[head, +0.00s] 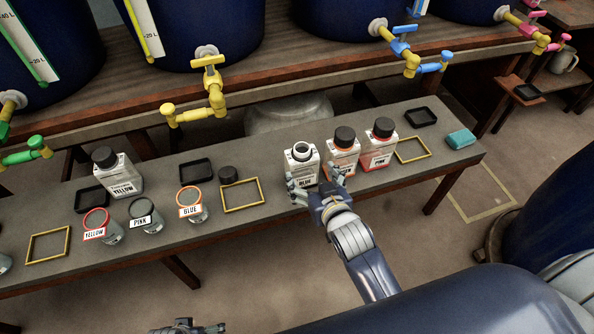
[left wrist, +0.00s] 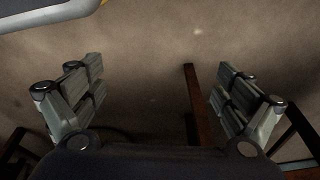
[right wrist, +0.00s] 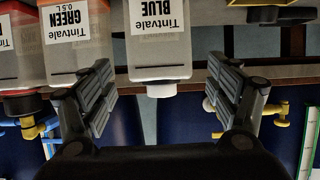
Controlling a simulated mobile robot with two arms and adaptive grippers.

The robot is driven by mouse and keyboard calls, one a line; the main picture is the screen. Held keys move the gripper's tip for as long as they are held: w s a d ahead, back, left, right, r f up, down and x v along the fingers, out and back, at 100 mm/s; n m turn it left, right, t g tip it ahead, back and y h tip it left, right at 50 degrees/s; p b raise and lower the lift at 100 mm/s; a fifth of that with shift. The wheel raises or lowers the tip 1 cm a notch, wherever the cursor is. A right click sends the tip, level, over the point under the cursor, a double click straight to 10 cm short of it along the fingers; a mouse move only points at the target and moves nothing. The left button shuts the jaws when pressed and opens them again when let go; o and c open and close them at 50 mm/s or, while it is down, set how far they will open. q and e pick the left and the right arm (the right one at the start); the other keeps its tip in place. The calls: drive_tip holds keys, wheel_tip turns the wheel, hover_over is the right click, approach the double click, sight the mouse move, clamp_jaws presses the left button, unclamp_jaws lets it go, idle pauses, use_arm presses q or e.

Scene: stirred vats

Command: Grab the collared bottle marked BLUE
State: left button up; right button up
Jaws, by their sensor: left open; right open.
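The bottle marked BLUE (head: 302,164) stands upright on the bench, a clear square body with a white label and a white collar around its uncapped neck. It also shows upside down in the right wrist view (right wrist: 158,52). My right gripper (head: 318,187) is open in front of the bottle, its fingers to either side; in the right wrist view the bottle appears between the fingers (right wrist: 160,85). I cannot tell whether they touch it. My left gripper (head: 188,327) is open and empty, low over the floor side of the bench; its wrist view shows only floor and bench legs between the fingers (left wrist: 157,85).
Right of it, close by, stand a black-capped orange bottle (head: 343,152), marked GREEN in the wrist view, and a PINK bottle (head: 380,146). A loose black cap (head: 228,175), a yellow frame (head: 242,194) and labelled jars (head: 193,207) lie left. Vats with taps (head: 212,90) stand behind.

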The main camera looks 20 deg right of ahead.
sight(306, 169)
drive_tip(key=x, duration=0.4)
drive_tip(key=shift+w+f+b, duration=0.1)
drive_tip(key=shift+f+b, duration=0.05)
drive_tip(key=shift+b, duration=0.25)
drive_tip(key=b+x, duration=0.1)
drive_tip(key=x, duration=0.2)
drive_tip(key=shift+w+f, duration=0.25)
drive_tip(key=shift+w, duration=0.1)
drive_tip(key=shift+w+f, duration=0.1)
drive_tip(key=shift+w, duration=0.3)
use_arm(q)
wheel_tip(306, 169, up, 8)
drive_tip(key=w, duration=0.1)
drive_tip(key=shift+r+t, duration=0.25)
drive_tip(key=shift+t, duration=0.05)
use_arm(e)
drive_tip(key=shift+c, duration=0.6)
drive_tip(key=c, duration=0.7)
